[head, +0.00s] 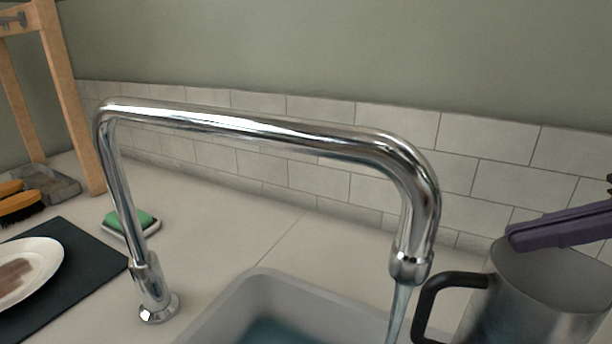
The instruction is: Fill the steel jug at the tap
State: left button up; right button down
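The chrome tap (265,130) arches from the counter over the sink, and a thin stream of water (398,312) runs from its spout. The steel jug (530,312), with a black handle (430,300) on its left side, is at the lower right, cut off by the frame. The stream falls just left of the handle, and its lower end is out of frame. A purple finger of my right gripper (560,228) lies across the jug's mouth; the other finger is not clear, so I cannot tell its grip. My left gripper is not in view.
The grey sink (262,287) holds bluish water at the bottom edge. A green sponge (131,222) on a dish, a dark mat (75,283) with a soiled plate (45,255), brushes (18,207), a dustpan (55,186) and a wooden frame (70,110) stand left. A tiled wall runs behind.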

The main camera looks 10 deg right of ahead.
dwell(0.6)
jog(key=a, duration=1.3)
jog(key=shift+w+a, duration=0.2)
jog(key=shift+a, duration=0.05)
